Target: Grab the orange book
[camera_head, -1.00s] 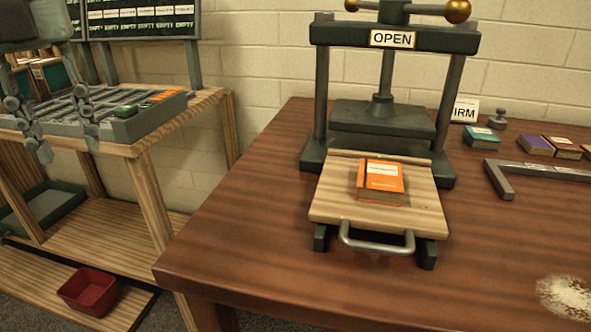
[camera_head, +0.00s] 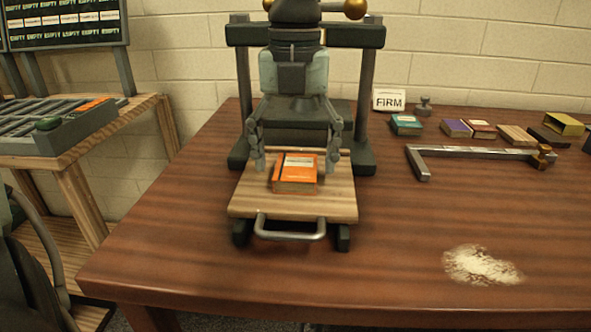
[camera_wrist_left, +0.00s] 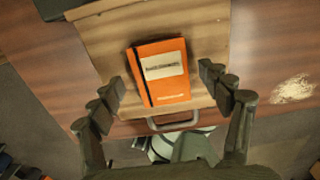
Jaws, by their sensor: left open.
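The orange book (camera_head: 297,174) has a pale label and lies flat on the wooden board (camera_head: 250,203) of the press (camera_head: 367,100). It also shows in the left wrist view (camera_wrist_left: 160,73), centred between my fingers. My left gripper (camera_head: 294,160) is open, its two fingers apart on the left and right sides of the book as seen in the head view. In the left wrist view my left gripper (camera_wrist_left: 163,92) has clear gaps to both sides of the book. The gripper hides the middle of the press. My right gripper is not in view.
The board has a metal handle (camera_head: 290,232) at its front. To the right stand a FIRM sign (camera_head: 388,100), a teal book (camera_head: 406,125), a purple book (camera_head: 456,128) and a metal corner frame (camera_head: 475,153). White powder (camera_head: 482,266) lies on the table. A tray rack (camera_head: 75,130) stands left.

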